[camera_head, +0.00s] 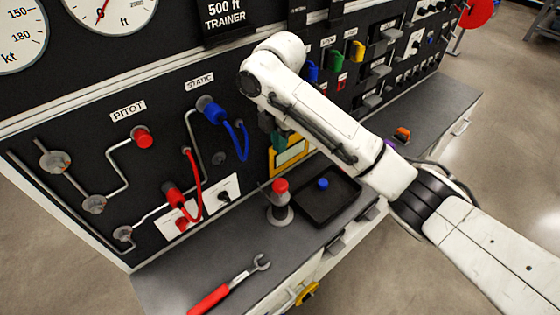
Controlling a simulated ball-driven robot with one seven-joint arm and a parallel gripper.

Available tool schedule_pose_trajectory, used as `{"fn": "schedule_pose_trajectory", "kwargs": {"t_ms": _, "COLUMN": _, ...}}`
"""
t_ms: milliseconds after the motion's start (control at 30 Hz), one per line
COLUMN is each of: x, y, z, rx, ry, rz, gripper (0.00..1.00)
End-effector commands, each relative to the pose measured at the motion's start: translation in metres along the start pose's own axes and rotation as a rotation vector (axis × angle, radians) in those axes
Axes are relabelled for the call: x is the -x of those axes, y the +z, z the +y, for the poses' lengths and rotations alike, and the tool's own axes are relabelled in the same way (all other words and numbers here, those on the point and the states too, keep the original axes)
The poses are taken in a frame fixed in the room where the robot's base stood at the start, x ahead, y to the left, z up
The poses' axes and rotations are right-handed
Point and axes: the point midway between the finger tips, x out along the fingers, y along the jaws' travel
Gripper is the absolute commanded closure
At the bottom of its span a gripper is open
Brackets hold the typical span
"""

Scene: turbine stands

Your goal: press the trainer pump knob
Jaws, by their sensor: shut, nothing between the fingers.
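A hand pump stands on the grey ledge, with a grey base and a red knob (280,186) on top; I take this as the trainer pump knob. A thin side lever sticks out to its left. My white arm reaches in from the right, and its rounded wrist is above the pump in the picture. My gripper (276,136) seems to be the dark greenish part hanging under the wrist, mostly hidden by it. It is shut and empty, with a gap between it and the red knob. The exact height over the knob is hard to judge.
A black tray (338,207) with a blue cap (323,183) lies right of the pump. A red-handled wrench (229,287) lies at the front left. The upright panel behind carries blue hose (236,138), red hose (196,180), gauges and switches. The ledge between wrench and pump is clear.

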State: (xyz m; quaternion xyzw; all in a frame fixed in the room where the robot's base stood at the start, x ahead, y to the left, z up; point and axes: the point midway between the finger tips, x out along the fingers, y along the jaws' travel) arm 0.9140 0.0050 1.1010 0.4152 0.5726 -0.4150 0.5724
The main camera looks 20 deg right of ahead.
Motion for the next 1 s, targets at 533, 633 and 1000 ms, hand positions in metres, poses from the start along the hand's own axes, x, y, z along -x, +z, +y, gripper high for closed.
{"fn": "schedule_pose_trajectory", "kwargs": {"t_ms": 533, "x": -0.103, "y": -0.001, "z": -0.001, "rx": -0.001, "ry": -0.002, "rz": 0.001, "gripper": 1.0}}
{"fn": "schedule_pose_trajectory", "kwargs": {"t_ms": 633, "x": -0.111, "y": 0.0, "z": -0.001, "rx": -0.003, "ry": -0.003, "rz": -0.001, "gripper": 1.0}}
{"fn": "schedule_pose_trajectory", "kwargs": {"t_ms": 1000, "x": -0.134, "y": 0.0, "z": -0.001, "rx": -0.001, "ry": -0.001, "rz": -0.001, "gripper": 1.0}}
